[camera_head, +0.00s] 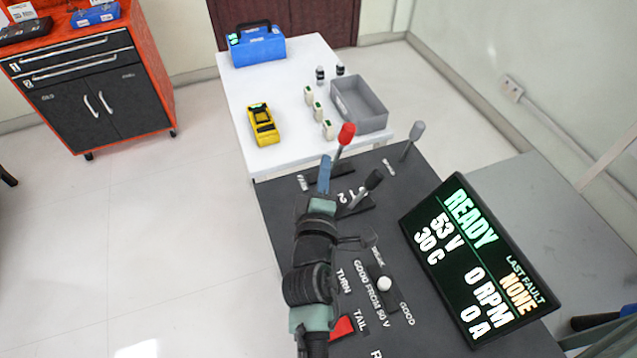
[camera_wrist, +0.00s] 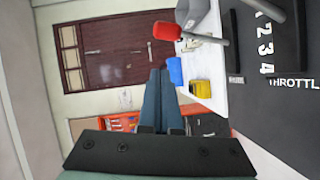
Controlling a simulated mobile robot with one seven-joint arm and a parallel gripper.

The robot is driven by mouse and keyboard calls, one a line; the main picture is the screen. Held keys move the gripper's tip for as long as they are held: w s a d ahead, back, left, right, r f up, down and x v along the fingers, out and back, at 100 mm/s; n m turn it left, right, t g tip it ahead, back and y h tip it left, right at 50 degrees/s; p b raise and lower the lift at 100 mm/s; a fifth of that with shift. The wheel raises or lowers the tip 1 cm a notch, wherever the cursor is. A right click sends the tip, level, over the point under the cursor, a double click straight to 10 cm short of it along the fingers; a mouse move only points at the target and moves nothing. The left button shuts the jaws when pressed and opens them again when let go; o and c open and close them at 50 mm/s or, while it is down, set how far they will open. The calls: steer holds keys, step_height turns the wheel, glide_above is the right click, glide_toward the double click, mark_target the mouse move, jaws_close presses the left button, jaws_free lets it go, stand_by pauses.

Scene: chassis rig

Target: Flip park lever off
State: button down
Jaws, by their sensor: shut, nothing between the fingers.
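A lever with a red knob (camera_head: 346,133) rises from the far end of the dark control panel (camera_head: 285,222). A small label beside its base is too small to read; I take this as the park lever but cannot confirm it. In the wrist view the red knob (camera_wrist: 167,31) and its grey stalk lie above and right of the fingertips. My gripper (camera_head: 325,162) is shut and empty, just left of the red lever's stalk in the head view. The wrist view shows its blue fingers (camera_wrist: 160,74) together. Whether they touch the lever is unclear.
A dark-knobbed lever (camera_head: 374,180) and a grey-knobbed lever (camera_head: 417,130) stand nearby. A display (camera_head: 480,262) reads READY, 0 RPM. Beyond is a white table (camera_head: 290,160) with a grey bin (camera_head: 360,104), yellow meter (camera_head: 263,124) and blue case (camera_head: 257,48).

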steer(key=shift+s+a+r, duration=0.1)
steer(key=shift+s+a, duration=0.05)
steer(key=shift+s, duration=0.55)
steer(key=shift+s+a+r, duration=0.1)
steer(key=shift+s+r, duration=0.05)
steer(key=shift+s, duration=0.5)
steer(key=shift+s+a+r, duration=0.1)
steer(key=shift+s+a, duration=0.05)
steer(key=shift+s, duration=0.55)
steer(key=shift+a, duration=0.1)
step_height(320, 180, up, 34)
steer(key=m+t+p, duration=0.2)
steer(key=m+t, duration=0.4)
steer(key=m, duration=0.3)
steer(key=s+a+r+m+t+y, duration=0.1)
steer(key=s+r+m+t, duration=0.1)
steer(key=s+r, duration=0.4)
steer(key=s+a+r+m+t+y, duration=0.1)
steer(key=s+r, duration=0.6)
steer(key=r, duration=0.8)
steer(key=shift+a+m+t+p, duration=0.2)
steer(key=shift+m+t+p, duration=0.2)
steer(key=shift+m+t, duration=0.6)
steer(key=shift+d+f, duration=0.1)
